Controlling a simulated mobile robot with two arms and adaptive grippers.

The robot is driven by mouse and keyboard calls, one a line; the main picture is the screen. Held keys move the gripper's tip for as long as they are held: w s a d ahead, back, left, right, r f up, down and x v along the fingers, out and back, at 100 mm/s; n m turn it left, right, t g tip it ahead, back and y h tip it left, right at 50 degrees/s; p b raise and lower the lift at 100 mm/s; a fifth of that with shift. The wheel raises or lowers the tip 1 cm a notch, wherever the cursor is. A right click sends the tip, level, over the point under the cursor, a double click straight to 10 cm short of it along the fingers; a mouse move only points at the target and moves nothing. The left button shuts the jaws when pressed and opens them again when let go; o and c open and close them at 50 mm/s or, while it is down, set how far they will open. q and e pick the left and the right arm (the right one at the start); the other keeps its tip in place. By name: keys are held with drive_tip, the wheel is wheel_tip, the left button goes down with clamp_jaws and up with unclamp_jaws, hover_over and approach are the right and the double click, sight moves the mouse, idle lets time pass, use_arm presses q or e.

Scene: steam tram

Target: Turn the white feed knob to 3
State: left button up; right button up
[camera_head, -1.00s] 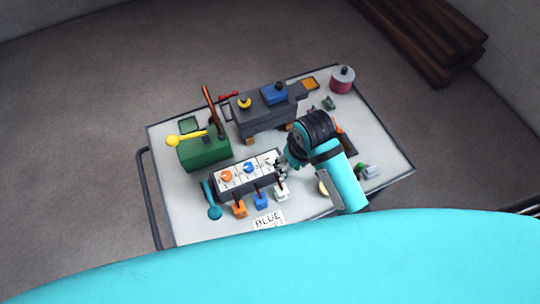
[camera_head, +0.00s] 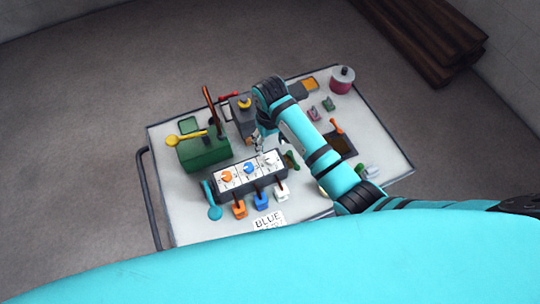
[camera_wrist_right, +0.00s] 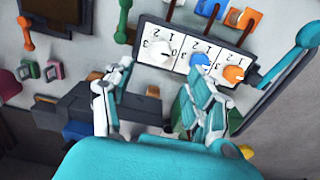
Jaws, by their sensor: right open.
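The white feed knob (camera_head: 269,158) is at the right end of a dark box with a white numbered face (camera_head: 245,174). It also shows in the right wrist view (camera_wrist_right: 158,53), where a dial with numerals 0 to 3 surrounds it. The blue knob (camera_head: 249,168) and orange knob (camera_head: 227,176) sit to its left in the head view. My right gripper (camera_head: 259,149) is above and just behind the white knob, partly hidden by my arm. My left gripper is not in view.
Orange, blue and white levers (camera_head: 261,200) stand along the box's front. A green block (camera_head: 203,153) with a yellow lever stands to the left. A grey machine (camera_head: 238,119) is behind, partly hidden by my arm. A card reading BLUE (camera_head: 268,219) lies at the front.

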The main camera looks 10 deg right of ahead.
sight(270, 158)
wheel_tip(270, 158, down, 9)
drive_tip(key=shift+f+b, duration=0.15)
drive_tip(key=shift+b, duration=0.15)
drive_tip(key=c, duration=1.2)
drive_tip(key=shift+o, duration=0.2)
